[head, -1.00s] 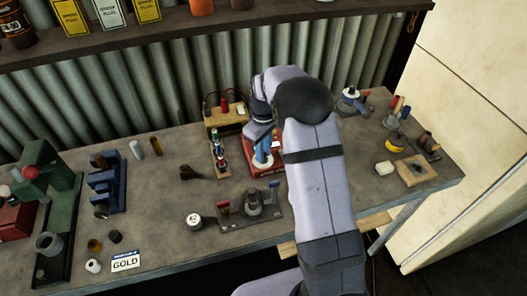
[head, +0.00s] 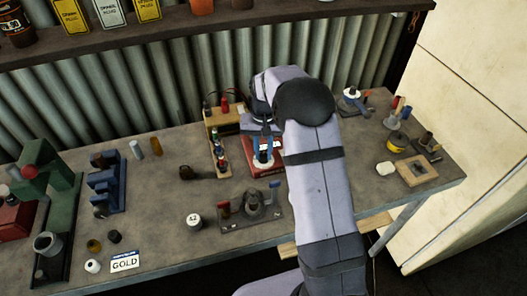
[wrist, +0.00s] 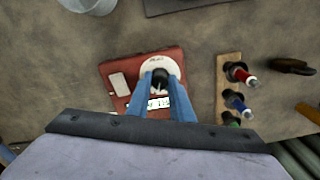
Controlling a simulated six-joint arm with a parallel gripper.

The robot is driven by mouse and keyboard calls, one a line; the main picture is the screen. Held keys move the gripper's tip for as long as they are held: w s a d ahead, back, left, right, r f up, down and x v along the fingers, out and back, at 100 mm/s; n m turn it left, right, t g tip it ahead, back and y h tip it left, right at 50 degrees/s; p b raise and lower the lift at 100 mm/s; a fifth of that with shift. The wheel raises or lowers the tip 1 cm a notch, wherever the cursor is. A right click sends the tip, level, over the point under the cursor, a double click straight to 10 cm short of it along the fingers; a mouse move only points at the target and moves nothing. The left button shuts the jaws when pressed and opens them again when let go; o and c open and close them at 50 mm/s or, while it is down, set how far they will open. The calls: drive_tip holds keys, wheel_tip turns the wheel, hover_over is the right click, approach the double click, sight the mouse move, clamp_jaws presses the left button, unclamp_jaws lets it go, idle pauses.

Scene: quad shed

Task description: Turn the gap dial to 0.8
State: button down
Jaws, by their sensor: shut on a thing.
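A red box (wrist: 119,84) sits on the bench below my gripper, and it also shows in the head view (head: 249,153). On its top is a round white dial plate (wrist: 151,66) with small, unreadable print. A dark gap dial knob (wrist: 160,66) stands at the plate's middle. My gripper (wrist: 160,78) points down with its blue fingers shut on the knob from both sides. In the head view my gripper (head: 263,156) is upright over the box. A pale display strip with dark characters shows partly between the fingers; I cannot read it. The dial's setting is unclear.
Beside the box stands a wooden strip (wrist: 229,67) with several coloured plugs. A grey plate with a dark fixture (head: 262,207) lies in front. A wooden block with terminals (head: 229,121) is behind.

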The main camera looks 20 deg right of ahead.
sight(263, 155)
drive_tip(key=m, duration=0.5)
drive_tip(key=shift+w+r+m, duration=0.1)
drive_tip(key=shift+w+m, duration=0.05)
drive_tip(key=shift+m, duration=0.25)
idle(0.3)
drive_tip(key=c, duration=1.6)
unclamp_jaws()
drive_tip(key=shift+o, duration=0.2)
drive_tip(key=shift+r+b, duration=1.3)
drive_tip(key=shift+r, duration=2.35)
